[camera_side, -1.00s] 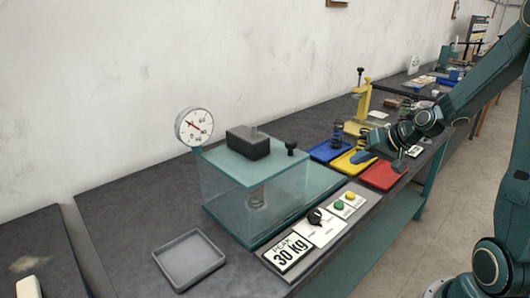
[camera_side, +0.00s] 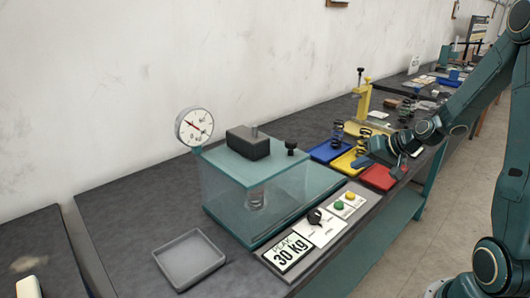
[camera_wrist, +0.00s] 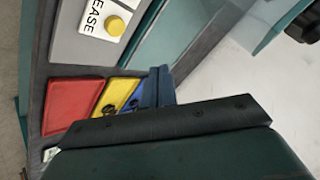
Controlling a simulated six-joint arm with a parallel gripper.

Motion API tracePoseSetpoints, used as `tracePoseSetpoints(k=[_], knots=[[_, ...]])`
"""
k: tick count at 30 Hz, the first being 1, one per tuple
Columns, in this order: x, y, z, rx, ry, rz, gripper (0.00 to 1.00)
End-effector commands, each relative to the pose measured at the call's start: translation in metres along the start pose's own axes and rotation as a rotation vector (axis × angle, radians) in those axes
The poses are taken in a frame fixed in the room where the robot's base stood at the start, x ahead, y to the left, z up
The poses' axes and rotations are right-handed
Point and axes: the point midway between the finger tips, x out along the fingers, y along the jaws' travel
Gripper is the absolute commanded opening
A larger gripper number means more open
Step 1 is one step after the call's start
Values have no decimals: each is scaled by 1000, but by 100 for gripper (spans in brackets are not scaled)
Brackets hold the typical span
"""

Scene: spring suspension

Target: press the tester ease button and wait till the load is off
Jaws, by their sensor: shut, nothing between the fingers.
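The spring tester (camera_side: 285,185) is a clear-sided box with a teal top and a spring (camera_side: 257,197) inside. Its control panel has a yellow button (camera_side: 350,196) and a green button (camera_side: 339,204). In the wrist view the yellow button (camera_wrist: 116,26) sits beside the printed word EASE. The dial gauge (camera_side: 194,127) has a red needle; its exact reading is too small to tell. The panel's peak display (camera_side: 287,252) reads 30 kg. My gripper (camera_side: 372,155) is shut and empty above the coloured trays, apart from the buttons, to their upper right in the side view.
Blue (camera_side: 327,151), yellow (camera_side: 345,163) and red (camera_side: 378,178) trays stand beyond the panel. Dark springs stand at the blue and yellow trays. A yellow press (camera_side: 363,105) stands behind. An empty grey tray (camera_side: 189,260) lies left of the tester.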

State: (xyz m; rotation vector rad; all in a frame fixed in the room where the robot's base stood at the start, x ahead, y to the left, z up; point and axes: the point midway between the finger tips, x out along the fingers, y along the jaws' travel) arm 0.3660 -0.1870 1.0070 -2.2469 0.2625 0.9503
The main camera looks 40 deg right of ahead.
Motion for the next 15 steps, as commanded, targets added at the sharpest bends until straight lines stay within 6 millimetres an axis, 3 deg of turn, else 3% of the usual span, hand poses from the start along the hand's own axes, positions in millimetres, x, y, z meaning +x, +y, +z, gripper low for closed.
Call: tracePoseSetpoints(k=[15], knots=[[37, 27, 28, 2, -3, 1, 0]])
